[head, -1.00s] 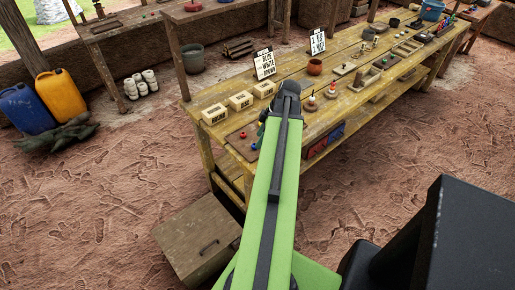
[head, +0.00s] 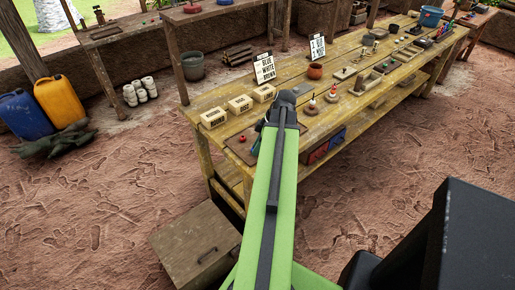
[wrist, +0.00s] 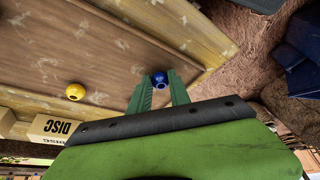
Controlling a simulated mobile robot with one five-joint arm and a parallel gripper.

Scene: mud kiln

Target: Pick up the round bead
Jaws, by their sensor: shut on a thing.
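In the wrist view, my gripper (wrist: 160,77) is shut on a small round blue bead (wrist: 159,79), held between the tips of its two green fingers. The bead is over or on the brown board (wrist: 115,45); I cannot tell whether it is clear of the surface. A round yellow bead (wrist: 76,92) with a hole lies on the board to the left, apart from the fingers. In the head view, my arm hides the blue bead and most of my gripper. A red bead (head: 242,139) lies on the board left of my arm.
The board is at the near end of the wooden workbench (head: 338,103). Several labelled boxes (head: 239,104) stand behind it, with a lettered sign (head: 264,69) farther back. A wooden crate (head: 196,241) sits on the floor below.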

